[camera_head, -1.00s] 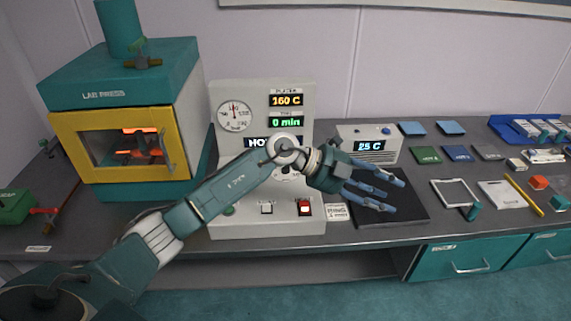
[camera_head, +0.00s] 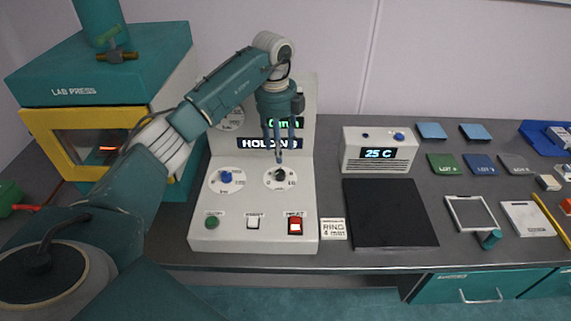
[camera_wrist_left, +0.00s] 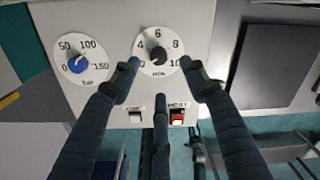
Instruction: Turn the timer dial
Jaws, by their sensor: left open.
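The timer dial (camera_head: 280,178) is a dark knob on a round white scale on the sloping front of the pale control unit (camera_head: 300,205). The left wrist view shows this dial (camera_wrist_left: 157,56) with a scale marked up to 10 and "min" below. My left gripper (camera_head: 280,152) points down just above the dial. In the left wrist view the open fingers (camera_wrist_left: 162,66) lie on either side of the dial. Whether they touch the knob cannot be told. A green display (camera_head: 285,124), partly hidden by the gripper, reads 0 min. My right gripper is out of view.
Below are a green button (camera_head: 212,222), a white button (camera_head: 254,222) and a red-lit heat switch (camera_head: 295,226). A "RING 4 min" card (camera_head: 333,229) and a black mat (camera_head: 388,212) lie to the right.

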